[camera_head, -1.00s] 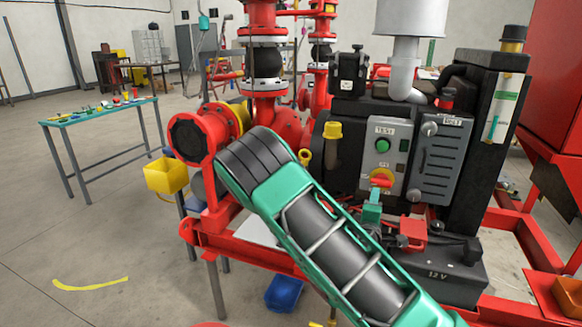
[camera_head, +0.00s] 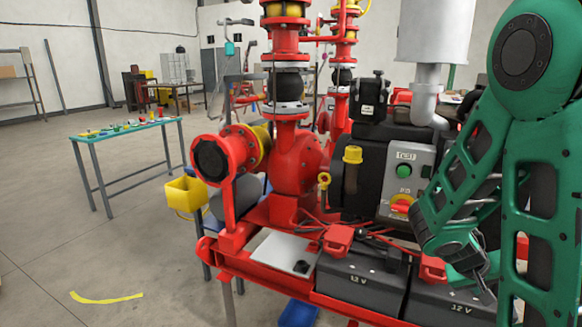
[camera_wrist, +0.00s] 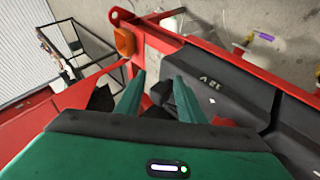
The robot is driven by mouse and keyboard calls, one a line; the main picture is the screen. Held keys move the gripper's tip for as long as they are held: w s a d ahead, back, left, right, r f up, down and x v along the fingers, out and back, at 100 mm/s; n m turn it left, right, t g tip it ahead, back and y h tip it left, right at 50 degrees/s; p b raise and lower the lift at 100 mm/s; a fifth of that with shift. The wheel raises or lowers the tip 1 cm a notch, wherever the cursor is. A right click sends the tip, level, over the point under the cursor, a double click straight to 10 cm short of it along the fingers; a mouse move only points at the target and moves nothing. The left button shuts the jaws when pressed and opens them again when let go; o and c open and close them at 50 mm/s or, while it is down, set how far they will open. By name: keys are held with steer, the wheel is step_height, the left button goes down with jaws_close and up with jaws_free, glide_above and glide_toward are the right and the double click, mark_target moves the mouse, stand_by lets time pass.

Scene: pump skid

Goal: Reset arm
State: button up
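My green arm rises along the right side of the head view and folds down in front of the pump skid (camera_head: 290,165). My gripper (camera_head: 470,278) hangs low there, close to the black batteries; its fingers are hard to make out in that view. In the wrist view my gripper (camera_wrist: 160,78) shows two green fingers spread apart, with nothing between them. They point over the red frame (camera_wrist: 290,97) and a dark box-like part. I cannot tell whether the fingers touch anything.
Batteries marked 12 V (camera_head: 362,282) sit on the skid's front edge. A control panel (camera_head: 407,180) with a green button stands behind my forearm. A yellow bin (camera_head: 186,193) and a teal table (camera_head: 128,128) are left.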

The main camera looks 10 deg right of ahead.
steer(key=s+a+r+y, duration=0.3)
steer(key=s+a, duration=0.3)
steer(key=a, duration=0.2)
steer(key=s+a+r+y, duration=0.4)
steer(key=s+a+y, duration=0.2)
steer(key=s+a, duration=0.1)
steer(key=shift+s+a+r+m, duration=0.15)
steer(key=shift+a+r+m, duration=0.15)
steer(key=shift+a, duration=0.15)
steer(key=shift+c, duration=0.5)
